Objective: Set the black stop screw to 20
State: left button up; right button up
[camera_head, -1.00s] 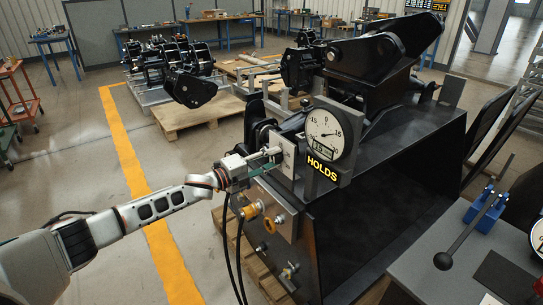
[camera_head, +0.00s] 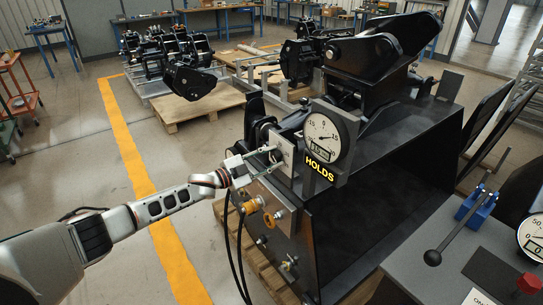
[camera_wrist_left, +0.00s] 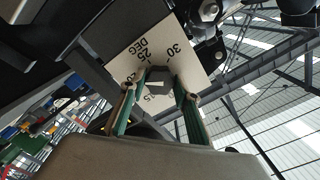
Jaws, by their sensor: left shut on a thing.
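My left gripper (camera_head: 272,157) reaches in from the left to a pale scale plate (camera_head: 286,156) on the front of the black machine. In the left wrist view its two green-sided fingers (camera_wrist_left: 159,94) are closed on the dark stop screw (camera_wrist_left: 159,76) from both sides. Behind the screw, the scale plate (camera_wrist_left: 192,50) shows "DEG", 30, 25 and a partly covered 15. The screw hides part of the scale, and I cannot make out a pointer. In the head view the screw is too small to tell apart. My right gripper is out of view.
A round dial (camera_head: 323,136) with a lit "HOLDS" sign (camera_head: 319,168) stands just right of the plate. Yellow-brown couplers (camera_head: 252,205) and black hoses (camera_head: 235,245) are below my gripper. A grey console (camera_head: 420,280) with a lever is at right.

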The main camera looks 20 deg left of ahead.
pick_arm(q)
jog(key=shift+n, duration=0.5)
jog(key=o, duration=1.1)
jog(key=v, duration=1.2)
